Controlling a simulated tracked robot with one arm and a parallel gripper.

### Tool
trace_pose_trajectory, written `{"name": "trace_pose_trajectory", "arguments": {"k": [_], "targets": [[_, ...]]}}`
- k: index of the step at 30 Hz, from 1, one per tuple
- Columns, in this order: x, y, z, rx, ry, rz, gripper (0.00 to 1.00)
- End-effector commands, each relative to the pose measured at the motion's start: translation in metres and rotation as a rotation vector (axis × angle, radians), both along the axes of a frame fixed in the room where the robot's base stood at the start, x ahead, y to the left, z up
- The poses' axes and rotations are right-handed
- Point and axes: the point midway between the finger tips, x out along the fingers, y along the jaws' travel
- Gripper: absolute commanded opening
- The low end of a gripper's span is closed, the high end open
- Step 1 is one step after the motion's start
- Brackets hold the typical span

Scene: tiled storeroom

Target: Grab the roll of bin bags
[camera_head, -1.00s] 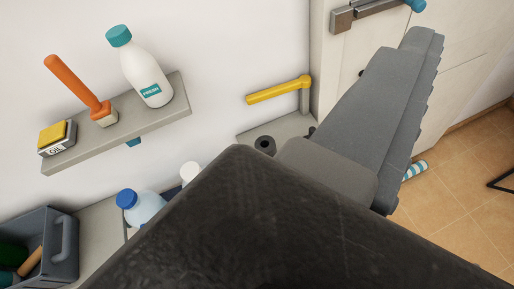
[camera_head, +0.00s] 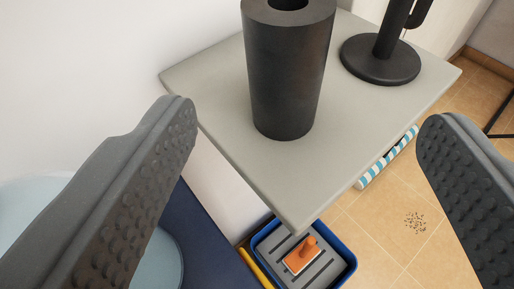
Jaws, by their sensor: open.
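The roll of bin bags (camera_head: 287,75) is a black cylinder with a hollow core. It stands upright on a grey shelf (camera_head: 222,92) in the upper middle of the view, its top edge cut off by the frame. My gripper (camera_head: 305,130) is open, with one textured grey finger at the left and the other at the right. The roll appears between the two fingers, nearer the left one, and farther off than they are. Nothing is held, and neither finger appears to touch the roll.
A black stand with a round base (camera_head: 380,58) is on the shelf right of the roll. Below are a blue bin (camera_head: 345,274) with an orange-handled item (camera_head: 303,254), and a blue-and-white striped roll (camera_head: 388,158). Tiled floor lies right. Something pale blue is behind the left finger.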

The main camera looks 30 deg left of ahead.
Motion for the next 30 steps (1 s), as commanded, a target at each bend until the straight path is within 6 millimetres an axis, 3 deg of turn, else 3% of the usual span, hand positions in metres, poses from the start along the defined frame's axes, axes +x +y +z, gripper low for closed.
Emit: {"name": "trace_pose_trajectory", "arguments": {"k": [6,21,30], "targets": [[-0.002,0.004,-0.019,-0.022,-0.013,0.005,0.73],[0.061,0.019,-0.037,-0.020,-0.017,0.002,0.73],[0.075,0.022,-0.043,-0.023,-0.012,0.002,0.73]]}}
